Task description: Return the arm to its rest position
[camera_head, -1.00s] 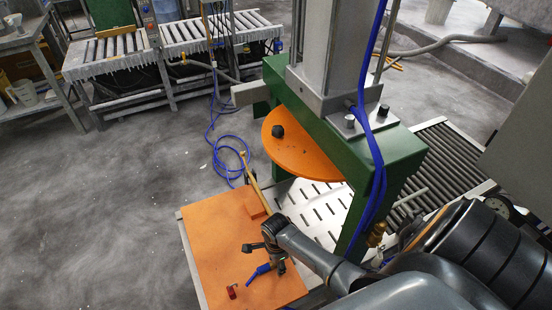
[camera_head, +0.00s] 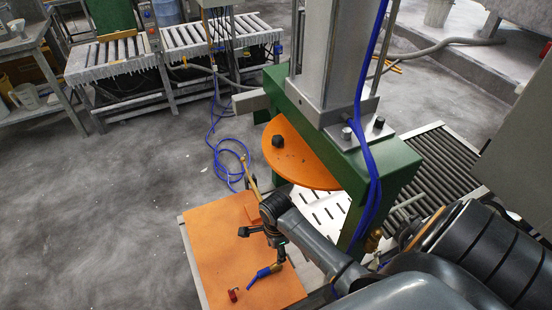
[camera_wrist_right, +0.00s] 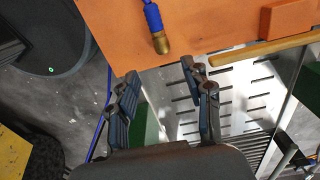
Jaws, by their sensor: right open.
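My right gripper (camera_head: 262,242) is open and empty above the orange board of the press table (camera_head: 212,255). In the right wrist view its two fingers (camera_wrist_right: 160,74) are spread with nothing between them. A blue valve or nozzle with a brass end (camera_head: 264,272) lies on the board just below the gripper in the head view. It also shows beyond the fingers in the right wrist view (camera_wrist_right: 159,40), apart from them. My left gripper is in neither view.
The green press frame (camera_head: 400,165) with its orange round plate (camera_head: 292,165) stands close beside my right arm. A small red object (camera_head: 232,294) lies on the board. A wooden handle (camera_wrist_right: 268,48) and orange block (camera_wrist_right: 285,19) are nearby. Open floor is at left.

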